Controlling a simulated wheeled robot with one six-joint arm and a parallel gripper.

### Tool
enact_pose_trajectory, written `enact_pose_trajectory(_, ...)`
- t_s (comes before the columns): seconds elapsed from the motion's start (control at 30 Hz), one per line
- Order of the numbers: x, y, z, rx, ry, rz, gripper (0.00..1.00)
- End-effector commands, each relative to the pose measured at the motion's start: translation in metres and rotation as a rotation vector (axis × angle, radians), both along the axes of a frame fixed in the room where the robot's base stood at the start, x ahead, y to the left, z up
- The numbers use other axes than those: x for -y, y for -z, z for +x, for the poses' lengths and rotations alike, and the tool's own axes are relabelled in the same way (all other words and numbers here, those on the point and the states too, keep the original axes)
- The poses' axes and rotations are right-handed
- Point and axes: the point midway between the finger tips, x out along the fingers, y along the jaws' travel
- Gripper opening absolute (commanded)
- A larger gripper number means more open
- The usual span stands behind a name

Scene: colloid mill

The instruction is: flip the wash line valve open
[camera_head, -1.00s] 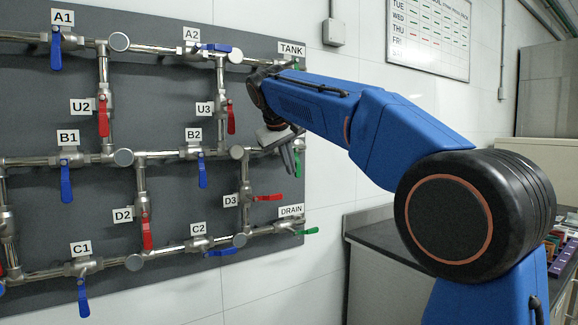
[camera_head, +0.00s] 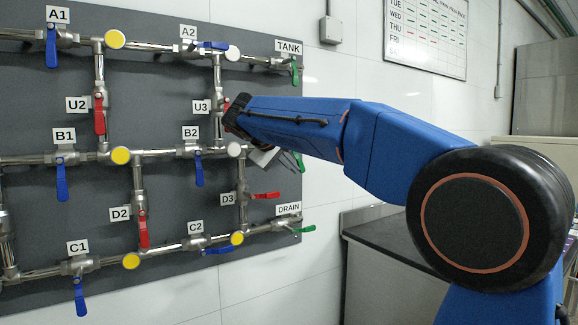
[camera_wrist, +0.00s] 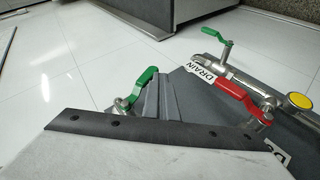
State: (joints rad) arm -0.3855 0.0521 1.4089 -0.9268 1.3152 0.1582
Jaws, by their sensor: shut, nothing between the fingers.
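No label reading wash is in view. Between TANK and DRAIN, at the right end of the middle pipe, a green valve handle (camera_head: 300,161) shows partly behind my arm. A green handle (camera_wrist: 135,85) also shows in the wrist view, just left of my gripper fingers, slanting up and right from its pivot. My gripper (camera_wrist: 154,78) is shut and empty, its tips close beside that handle; I cannot tell whether they touch. In the head view my arm hides the fingers and most of this valve.
The red D3 handle (camera_wrist: 243,97) lies right of my gripper, with the green DRAIN handle (camera_wrist: 226,45) beyond it. The green TANK handle (camera_head: 294,72) hangs down above my arm. Several yellow discs (camera_head: 121,155) and two white discs (camera_head: 233,149) sit on the pipe joints.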

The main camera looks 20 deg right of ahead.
Motion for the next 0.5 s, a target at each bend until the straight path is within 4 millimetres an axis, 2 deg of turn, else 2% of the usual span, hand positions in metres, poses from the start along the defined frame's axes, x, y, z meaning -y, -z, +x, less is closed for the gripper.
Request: enact_pose_trajectory(0.5,0.025,0.004,0.008,0.150,-0.001,-0.470,0.00)
